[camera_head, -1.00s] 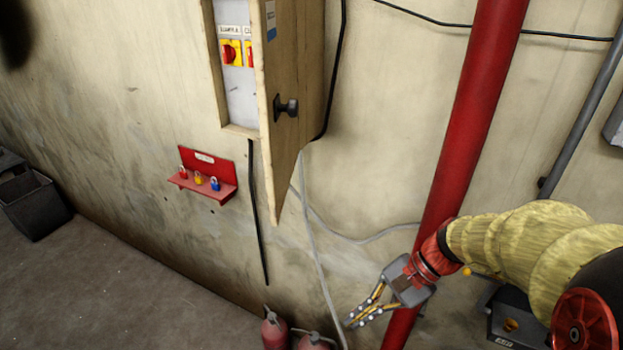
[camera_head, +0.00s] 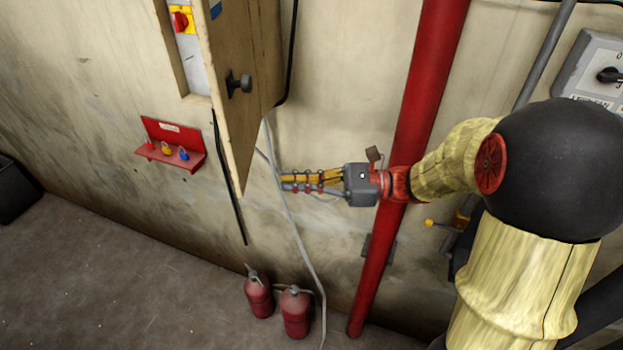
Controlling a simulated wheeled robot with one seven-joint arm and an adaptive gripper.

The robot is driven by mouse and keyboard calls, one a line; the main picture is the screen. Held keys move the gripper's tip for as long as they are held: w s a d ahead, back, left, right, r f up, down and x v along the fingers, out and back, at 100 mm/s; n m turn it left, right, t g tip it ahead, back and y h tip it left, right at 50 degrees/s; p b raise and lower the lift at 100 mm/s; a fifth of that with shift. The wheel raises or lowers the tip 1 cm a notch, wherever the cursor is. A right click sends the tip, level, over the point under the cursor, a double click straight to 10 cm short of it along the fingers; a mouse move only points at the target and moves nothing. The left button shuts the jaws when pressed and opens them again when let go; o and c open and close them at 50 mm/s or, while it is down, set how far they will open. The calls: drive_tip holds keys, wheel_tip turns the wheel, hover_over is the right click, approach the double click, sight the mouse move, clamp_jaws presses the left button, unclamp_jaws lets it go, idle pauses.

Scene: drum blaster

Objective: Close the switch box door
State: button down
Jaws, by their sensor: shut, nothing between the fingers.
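The switch box (camera_head: 188,62) is on the wall at the upper left, with a red and yellow switch (camera_head: 181,20) inside. Its wooden door (camera_head: 229,125) stands open, swung out from the wall, with a dark knob (camera_head: 238,84) on the face toward the camera. My gripper (camera_head: 284,182) is shut and empty. It points left, to the right of the door's lower part, and a gap shows between its tips and the door in the picture. The box's upper part is out of frame.
A red pipe (camera_head: 417,95) runs down the wall behind my wrist. A grey cable (camera_head: 287,222) hangs near my fingertips. Two red extinguishers (camera_head: 296,312) stand on the floor below. A red padlock shelf (camera_head: 171,146) is left of the door. A grey switch panel (camera_head: 592,72) is at the right.

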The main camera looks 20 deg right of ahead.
sight(244, 184)
drive_tip(key=p+x, duration=0.1)
drive_tip(key=x, duration=0.6)
drive_tip(key=shift+w+a+p, duration=0.15)
drive_tip(key=shift+a+p, duration=0.05)
drive_tip(key=shift+p, duration=0.2)
